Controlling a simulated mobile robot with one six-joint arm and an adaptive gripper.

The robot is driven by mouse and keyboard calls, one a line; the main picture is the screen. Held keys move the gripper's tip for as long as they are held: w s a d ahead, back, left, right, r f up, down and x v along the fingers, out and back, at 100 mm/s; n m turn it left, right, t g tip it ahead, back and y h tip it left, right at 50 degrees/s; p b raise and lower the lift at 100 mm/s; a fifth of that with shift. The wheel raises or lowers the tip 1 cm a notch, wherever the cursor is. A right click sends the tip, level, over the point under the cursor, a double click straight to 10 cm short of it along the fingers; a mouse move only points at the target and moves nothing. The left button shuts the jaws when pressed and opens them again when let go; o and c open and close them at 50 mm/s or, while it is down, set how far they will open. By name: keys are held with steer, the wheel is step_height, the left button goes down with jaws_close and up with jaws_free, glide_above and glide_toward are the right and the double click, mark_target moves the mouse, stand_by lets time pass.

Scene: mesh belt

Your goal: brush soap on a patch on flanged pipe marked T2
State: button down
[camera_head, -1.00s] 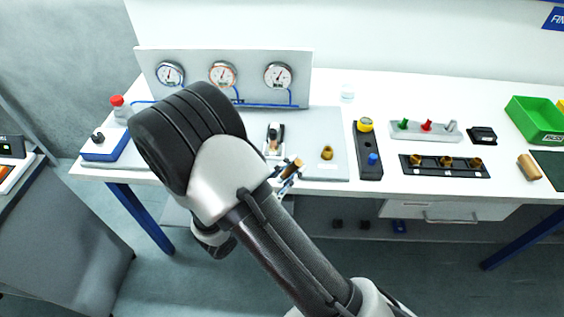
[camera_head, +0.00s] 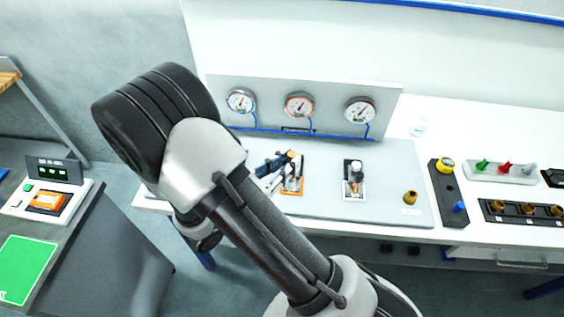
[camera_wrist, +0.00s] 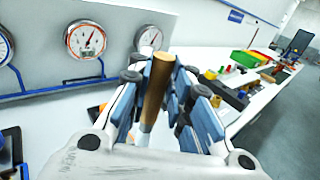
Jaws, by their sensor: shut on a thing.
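My gripper (camera_head: 276,167) is shut on a brush with a wooden handle (camera_wrist: 155,88). The handle stands up between the blue-sided fingers in the wrist view, and its bristles are hidden. In the head view the gripper and the brush handle (camera_head: 292,155) are over or in front of an orange-edged fixture (camera_head: 292,187) on the grey board. Contact there cannot be told. A second fixture with a pale pipe-like part (camera_head: 354,172) stands to the right, apart from the gripper. No T2 mark is legible, so I cannot tell which part is that pipe.
A panel with several gauges (camera_head: 299,104) and blue tubing stands behind. A brass fitting (camera_head: 410,197) and a black block with yellow and blue knobs (camera_head: 447,190) are to the right. A side station with a green panel (camera_head: 25,268) is at left.

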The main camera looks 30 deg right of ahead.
mark_target(291, 184)
steer(key=w+d+f+b, duration=0.2)
steer(key=w+f+b, duration=0.1)
steer(key=f, duration=0.3)
steer(key=shift+w+d+f+b, duration=0.15)
steer(key=shift+f+b, duration=0.05)
steer(key=shift+b, duration=0.55)
steer(key=shift+f+b, duration=0.3)
steer(key=shift+f, duration=0.05)
stand_by(0.8)
